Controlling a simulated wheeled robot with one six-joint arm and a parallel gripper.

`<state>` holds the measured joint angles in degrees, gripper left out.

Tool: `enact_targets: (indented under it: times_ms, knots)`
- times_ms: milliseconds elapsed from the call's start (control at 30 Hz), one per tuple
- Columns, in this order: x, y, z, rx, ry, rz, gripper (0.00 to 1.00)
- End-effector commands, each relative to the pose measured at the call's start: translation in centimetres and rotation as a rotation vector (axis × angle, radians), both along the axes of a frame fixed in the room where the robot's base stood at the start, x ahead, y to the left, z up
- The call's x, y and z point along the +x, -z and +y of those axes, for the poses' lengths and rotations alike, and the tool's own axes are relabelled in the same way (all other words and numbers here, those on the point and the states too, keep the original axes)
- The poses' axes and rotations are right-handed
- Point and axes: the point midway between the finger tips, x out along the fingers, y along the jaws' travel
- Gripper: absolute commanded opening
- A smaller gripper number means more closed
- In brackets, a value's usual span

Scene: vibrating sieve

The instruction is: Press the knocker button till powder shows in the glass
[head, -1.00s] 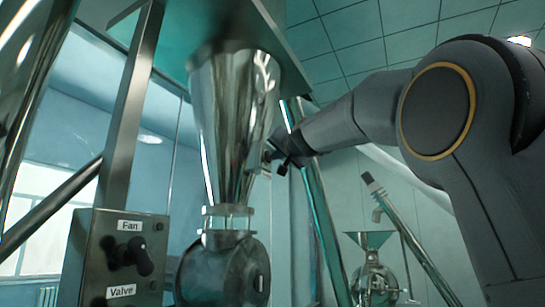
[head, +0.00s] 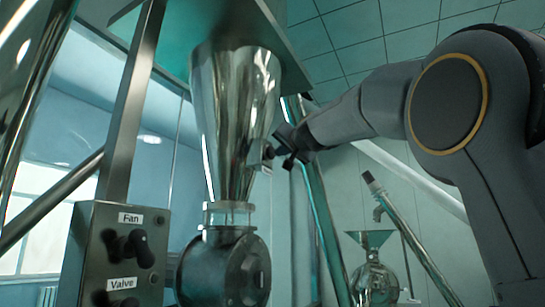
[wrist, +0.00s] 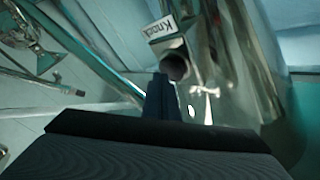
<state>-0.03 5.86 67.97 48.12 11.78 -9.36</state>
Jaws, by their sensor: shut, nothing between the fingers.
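The steel hopper cone (head: 235,110) stands upright in the head view, with the clear glass ring (head: 228,214) below it. No powder can be made out in the glass. The knocker button (wrist: 175,66) shows in the wrist view as a dark round end of a short cylinder, under a label reading "Knock" (wrist: 163,29). My gripper (head: 277,150) is at the right side of the cone. Its closed, empty fingers (wrist: 160,84) point at the button's lower left edge in the wrist view. Whether they touch it I cannot tell.
A control box (head: 112,250) with Fan and Valve knobs stands at the left. A slanted steel leg (head: 322,225) runs just right of the cone, below my arm. A smaller funnel machine (head: 372,275) stands farther back at the right.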

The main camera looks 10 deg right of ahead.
Motion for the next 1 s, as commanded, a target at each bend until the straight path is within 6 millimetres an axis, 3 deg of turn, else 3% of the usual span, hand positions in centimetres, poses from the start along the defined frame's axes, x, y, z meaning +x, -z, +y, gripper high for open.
enact_targets:
  times_ms: [467, 1000]
  knots:
    - [-0.5, -0.1, -0.7, 0.001, 0.003, -0.002, 0.0]
    - [-3.1, 0.0, -4.3, 0.0, 0.003, -0.003, 0.0]
